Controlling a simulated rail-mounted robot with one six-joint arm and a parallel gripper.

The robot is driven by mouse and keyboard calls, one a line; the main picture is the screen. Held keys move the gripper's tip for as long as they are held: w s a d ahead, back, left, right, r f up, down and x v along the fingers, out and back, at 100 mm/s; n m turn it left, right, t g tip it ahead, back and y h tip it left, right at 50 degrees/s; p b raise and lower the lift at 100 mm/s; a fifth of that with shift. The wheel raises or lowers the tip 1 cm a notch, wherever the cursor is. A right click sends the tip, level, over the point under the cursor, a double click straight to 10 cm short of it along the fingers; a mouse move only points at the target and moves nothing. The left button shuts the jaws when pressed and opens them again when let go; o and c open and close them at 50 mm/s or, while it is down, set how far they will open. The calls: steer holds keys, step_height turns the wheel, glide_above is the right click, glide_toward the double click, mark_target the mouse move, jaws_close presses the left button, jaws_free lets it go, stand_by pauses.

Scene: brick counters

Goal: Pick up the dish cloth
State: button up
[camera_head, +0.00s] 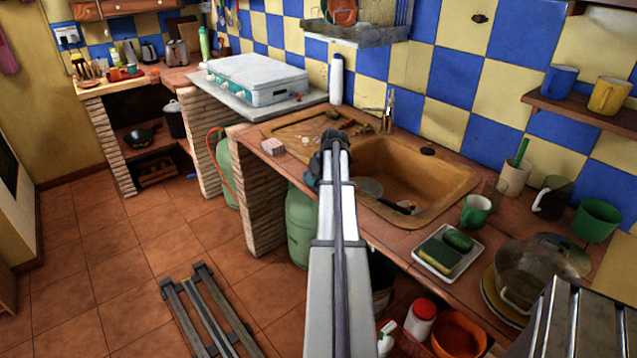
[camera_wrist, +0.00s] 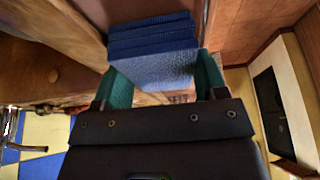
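The dish cloth is a blue, layered, textured bundle (camera_wrist: 155,62) in the wrist view. It lies between the two teal fingers of my gripper (camera_wrist: 165,82), which stand wide apart on either side of it. The cloth fills most of the gap, and I cannot tell whether the fingers press on it. In the head view my gripper (camera_head: 328,165) is at the counter's front edge, left of the sink.
The sink (camera_head: 455,184) is right of my gripper, with a tap (camera_head: 388,110) behind it. A green gas bottle (camera_head: 300,232) stands below the counter. A sponge tray (camera_head: 449,250) lies to the right. Open floor is at left.

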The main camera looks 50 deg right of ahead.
steer(key=c, duration=0.3)
step_height(320, 180, up, 10)
steer(key=p, duration=1)
steer(key=shift+r, duration=0.1)
